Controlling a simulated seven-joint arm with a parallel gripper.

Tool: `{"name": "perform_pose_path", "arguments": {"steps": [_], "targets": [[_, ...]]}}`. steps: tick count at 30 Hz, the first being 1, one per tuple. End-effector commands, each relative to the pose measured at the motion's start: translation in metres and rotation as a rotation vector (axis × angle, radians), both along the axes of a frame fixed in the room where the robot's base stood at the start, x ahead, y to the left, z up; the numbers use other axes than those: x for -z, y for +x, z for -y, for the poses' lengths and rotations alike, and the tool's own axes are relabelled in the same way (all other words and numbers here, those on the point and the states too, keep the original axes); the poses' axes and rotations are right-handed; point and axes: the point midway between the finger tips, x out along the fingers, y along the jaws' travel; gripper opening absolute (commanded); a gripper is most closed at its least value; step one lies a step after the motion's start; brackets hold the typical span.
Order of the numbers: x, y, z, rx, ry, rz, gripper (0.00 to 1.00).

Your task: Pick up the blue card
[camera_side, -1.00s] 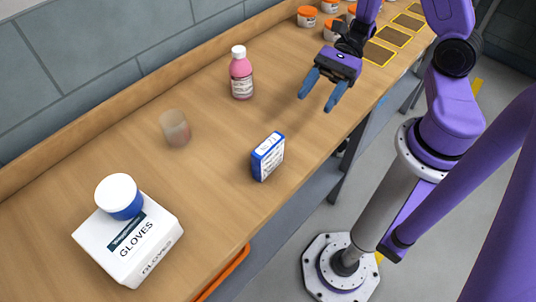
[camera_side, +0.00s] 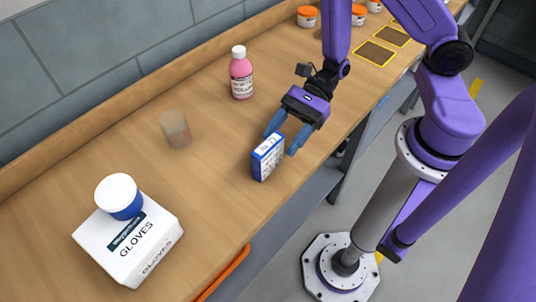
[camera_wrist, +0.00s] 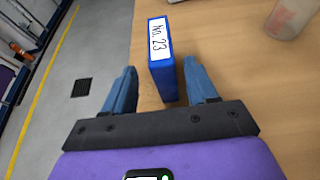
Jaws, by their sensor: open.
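The blue card (camera_side: 268,158) is a small upright blue box-like piece with a white label, standing on the wooden bench near its front edge. In the wrist view the blue card (camera_wrist: 161,60) shows the label "No. 23" and stands ahead of and partly between my fingers. My gripper (camera_side: 285,140) is open, with its blue fingertips close to the card, one on either side of its upper end in the side view. In the wrist view my gripper (camera_wrist: 160,88) has a gap on both sides of the card. I cannot tell whether either finger touches it.
A frosted cup (camera_side: 175,129) and a pink bottle (camera_side: 241,76) stand behind the card. A white glove box (camera_side: 130,245) with a blue-and-white jar (camera_side: 119,197) on top is at the left. Orange-lidded jars (camera_side: 307,17) stand at the back. Bench around the card is clear.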

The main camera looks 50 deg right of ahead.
Motion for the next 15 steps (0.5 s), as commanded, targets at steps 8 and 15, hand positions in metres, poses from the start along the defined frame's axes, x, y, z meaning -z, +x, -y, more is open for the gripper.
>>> {"name": "perform_pose_path", "arguments": {"steps": [8, 15], "targets": [[0.012, 0.003, -0.028, -0.004, 0.001, 0.001, 0.57], [0.02, 0.003, -0.048, -0.002, 0.0, 0.0, 0.57]]}}
